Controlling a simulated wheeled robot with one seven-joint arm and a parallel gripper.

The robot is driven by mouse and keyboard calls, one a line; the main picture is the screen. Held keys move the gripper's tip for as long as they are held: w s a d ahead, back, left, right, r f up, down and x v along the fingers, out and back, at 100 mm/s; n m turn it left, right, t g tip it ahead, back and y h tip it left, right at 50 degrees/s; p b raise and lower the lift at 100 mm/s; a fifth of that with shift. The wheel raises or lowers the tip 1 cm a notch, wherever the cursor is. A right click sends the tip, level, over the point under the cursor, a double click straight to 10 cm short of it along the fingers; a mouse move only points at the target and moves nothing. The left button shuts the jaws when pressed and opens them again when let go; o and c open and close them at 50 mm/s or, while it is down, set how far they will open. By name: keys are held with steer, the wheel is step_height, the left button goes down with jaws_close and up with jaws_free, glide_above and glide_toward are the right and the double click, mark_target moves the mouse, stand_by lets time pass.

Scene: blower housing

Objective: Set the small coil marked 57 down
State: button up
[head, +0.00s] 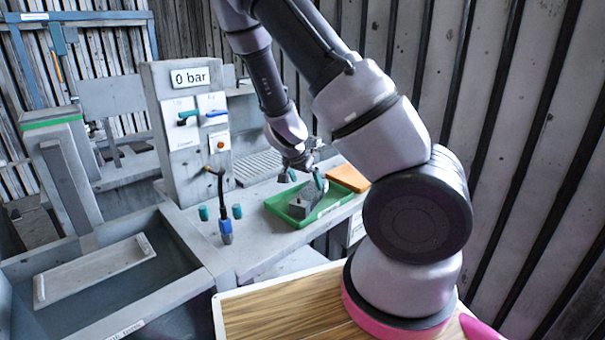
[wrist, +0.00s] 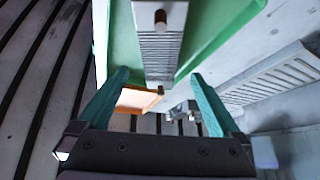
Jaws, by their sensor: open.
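A grey block with a finned face and brown pins, likely the small coil (head: 303,201), sits in the green tray (head: 272,205). It also shows in the wrist view (wrist: 160,45), beyond the fingertips; no number 57 is readable on it. My gripper (head: 303,181) is over the tray, close to the block. Its teal fingers stand wide apart in the wrist view (wrist: 160,76), with nothing held between them. The block's lower part is partly hidden by the tray in the head view, and I cannot tell whether a finger touches it.
A basin (head: 160,270) is at left.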

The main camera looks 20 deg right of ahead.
steer(key=v, duration=0.4)
steer(key=shift+s+a+r, duration=0.1)
steer(key=shift+r, duration=0.05)
steer(key=shift+s+a+r+y, duration=0.2)
steer(key=shift+r+y, duration=0.05)
steer(key=shift+y, duration=0.05)
steer(key=s+a+r+n+y, duration=0.1)
steer(key=s+a+r+y, duration=0.15)
steer(key=r, duration=0.55)
steer(key=s+a+r+n+y, duration=0.2)
steer(key=s+r+y, duration=0.2)
steer(key=r, duration=0.5)
steer(key=s+r+n+t, duration=0.2)
steer(key=s+r+n, duration=0.1)
steer(key=s+r, duration=0.9)
steer(key=shift+s+d+r+t, duration=0.25)
steer(key=shift+d+r+t, duration=0.05)
steer(key=shift+d+r, duration=0.1)
steer(key=shift+h, duration=0.25)
